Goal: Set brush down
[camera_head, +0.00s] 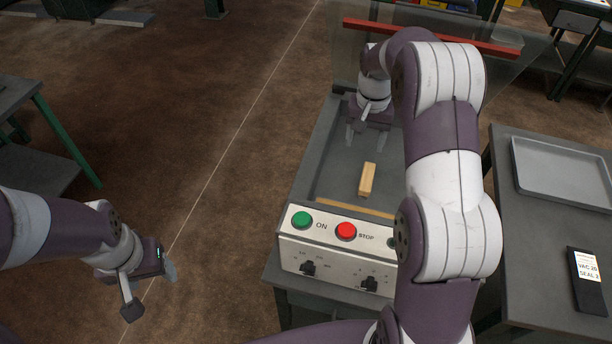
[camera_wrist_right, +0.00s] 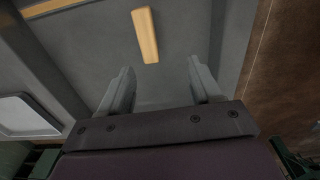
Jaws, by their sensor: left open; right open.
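The brush appears as a small wooden block (camera_head: 367,179) lying on the grey floor of the machine's chamber; its bristles cannot be made out. It also shows in the right wrist view (camera_wrist_right: 146,35), ahead of the fingertips and apart from them. My right gripper (camera_head: 368,137) is inside the chamber, behind the block in the head view, open and empty. Its two fingers are spread in the right wrist view (camera_wrist_right: 162,75). My left gripper (camera_head: 172,270) is open and empty, out over the brown floor at the lower left.
The machine's front panel (camera_head: 330,232) has a green ON button, a red STOP button and knobs. A transparent lid with a red bar (camera_head: 432,36) stands raised behind. On the right table are a grey tray (camera_head: 565,172) and a dark labelled device (camera_head: 587,282).

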